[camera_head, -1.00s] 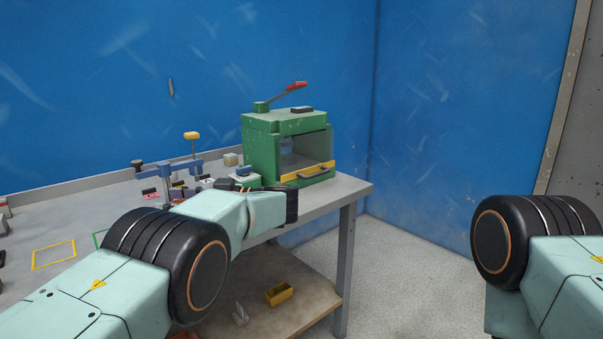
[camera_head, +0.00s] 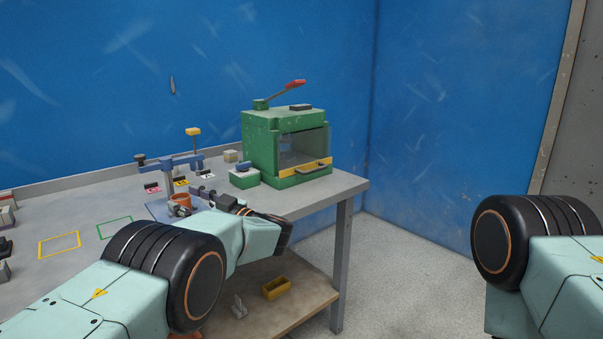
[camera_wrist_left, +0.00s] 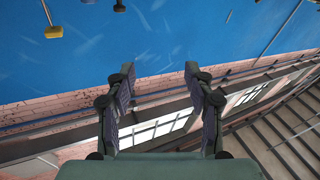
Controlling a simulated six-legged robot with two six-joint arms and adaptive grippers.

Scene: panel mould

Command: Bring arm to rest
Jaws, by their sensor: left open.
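My left arm comes in from the left and bends over the front of the workbench (camera_head: 345,184). My left gripper (camera_head: 190,200) is small in the head view, in front of the blue clamp stand (camera_head: 170,165). In the left wrist view the left gripper (camera_wrist_left: 160,90) has its two dark fingers wide apart, with nothing between them. The wrist camera faces a blue wall and a brick and window background. Of my right arm, only a link and black joint show at the right edge; its gripper is out of view.
A green press (camera_head: 285,145) with a red-tipped lever stands at the bench's far right corner. An orange cup (camera_head: 181,199) is close to the left gripper. Yellow and green outlines (camera_head: 60,245) mark the bench. A yellow bin (camera_head: 276,288) sits on the lower shelf. Floor at right is clear.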

